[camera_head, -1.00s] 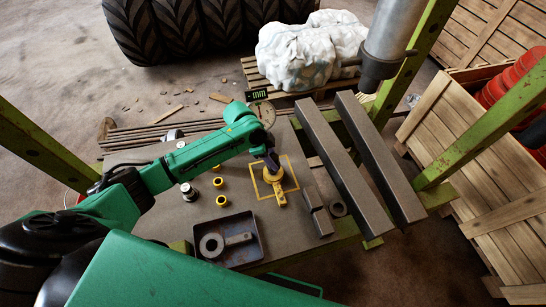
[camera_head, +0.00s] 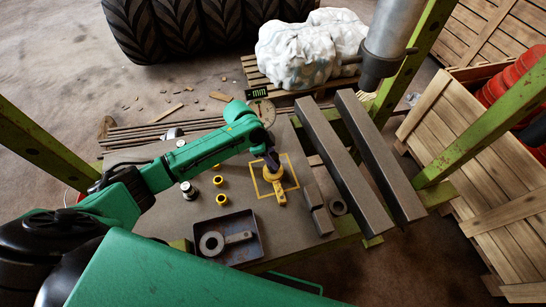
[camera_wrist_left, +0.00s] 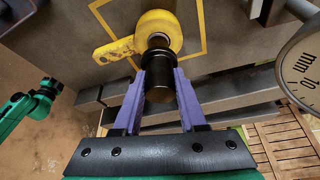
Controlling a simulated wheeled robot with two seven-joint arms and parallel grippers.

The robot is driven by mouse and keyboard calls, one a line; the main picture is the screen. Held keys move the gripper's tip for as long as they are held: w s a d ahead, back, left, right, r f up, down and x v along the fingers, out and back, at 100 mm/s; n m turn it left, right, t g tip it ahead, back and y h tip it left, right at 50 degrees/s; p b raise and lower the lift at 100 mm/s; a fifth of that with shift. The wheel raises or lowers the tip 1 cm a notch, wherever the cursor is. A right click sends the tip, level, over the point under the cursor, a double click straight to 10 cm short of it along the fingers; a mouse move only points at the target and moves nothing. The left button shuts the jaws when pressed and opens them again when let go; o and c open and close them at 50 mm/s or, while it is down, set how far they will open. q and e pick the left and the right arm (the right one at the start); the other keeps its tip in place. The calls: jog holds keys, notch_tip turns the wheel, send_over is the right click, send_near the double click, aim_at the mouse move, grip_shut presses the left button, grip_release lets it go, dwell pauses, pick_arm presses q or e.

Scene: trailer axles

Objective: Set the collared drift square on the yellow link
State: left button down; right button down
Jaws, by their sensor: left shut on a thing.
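The yellow link (camera_head: 280,195) lies on the bench inside a yellow square outline (camera_head: 293,171). Its round end and arm also show in the left wrist view (camera_wrist_left: 120,48). My left gripper (camera_head: 271,160) is over the round end of the link. In the left wrist view its purple fingers (camera_wrist_left: 160,88) are shut on the dark collared drift (camera_wrist_left: 158,92). The drift's far end is at the link's round end, and its tip is hidden there. I cannot tell whether it touches or is fully square. My right gripper cannot be made out.
A dark tray (camera_head: 252,252) with a ring and a flat part stands at the front. Several yellow-rimmed sleeves (camera_head: 221,199) stand left of the link. Two long steel beams (camera_head: 345,170) lie to the right. A dial gauge (camera_wrist_left: 302,62) is close by on the right.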

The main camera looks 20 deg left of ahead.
pick_arm(q)
jog(key=shift+f, duration=0.1)
jog(key=shift+c, duration=1.9)
grip_release()
jog(key=v, duration=1.4)
jog(key=shift+r+b, duration=0.3)
jog(key=shift+b, duration=0.15)
